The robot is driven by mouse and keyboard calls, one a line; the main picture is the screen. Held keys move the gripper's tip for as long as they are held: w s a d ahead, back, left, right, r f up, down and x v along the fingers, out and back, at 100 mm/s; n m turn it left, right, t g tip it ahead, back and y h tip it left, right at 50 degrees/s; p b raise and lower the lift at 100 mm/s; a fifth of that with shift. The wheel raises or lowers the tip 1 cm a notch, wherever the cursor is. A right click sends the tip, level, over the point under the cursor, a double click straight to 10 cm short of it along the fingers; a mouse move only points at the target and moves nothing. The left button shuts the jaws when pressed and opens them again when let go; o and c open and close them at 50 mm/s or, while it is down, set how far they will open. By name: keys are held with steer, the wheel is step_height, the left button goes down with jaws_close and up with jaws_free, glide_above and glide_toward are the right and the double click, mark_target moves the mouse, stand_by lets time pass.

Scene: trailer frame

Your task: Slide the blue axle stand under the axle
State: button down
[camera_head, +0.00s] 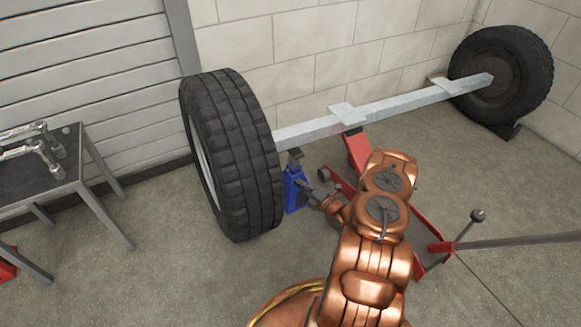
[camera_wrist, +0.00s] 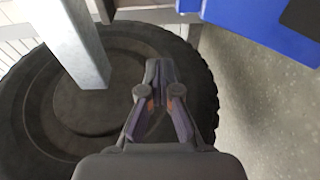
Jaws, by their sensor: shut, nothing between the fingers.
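The blue axle stand (camera_head: 294,190) stands on the floor just right of the near tyre, its dark top close beneath the grey axle beam (camera_head: 310,131). I cannot tell whether the top touches the beam. My gripper (camera_head: 309,189) is low at the stand's right side, apparently touching or very close to it. In the wrist view my gripper (camera_wrist: 160,72) is shut with nothing between its fingers. Part of the blue stand (camera_wrist: 262,22) shows there at the upper right, and the axle beam (camera_wrist: 76,42) at the upper left.
The near tyre (camera_head: 237,150) stands left of the stand; the far tyre (camera_head: 503,72) is at the beam's other end. A red floor jack (camera_head: 358,150) is under the beam, its long handle (camera_head: 520,241) reaching right. A dark table (camera_head: 45,172) with tools stands left.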

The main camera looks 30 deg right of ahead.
steer(key=b, duration=0.6)
glide_above(292, 177)
stand_by(0.5)
stand_by(0.3)
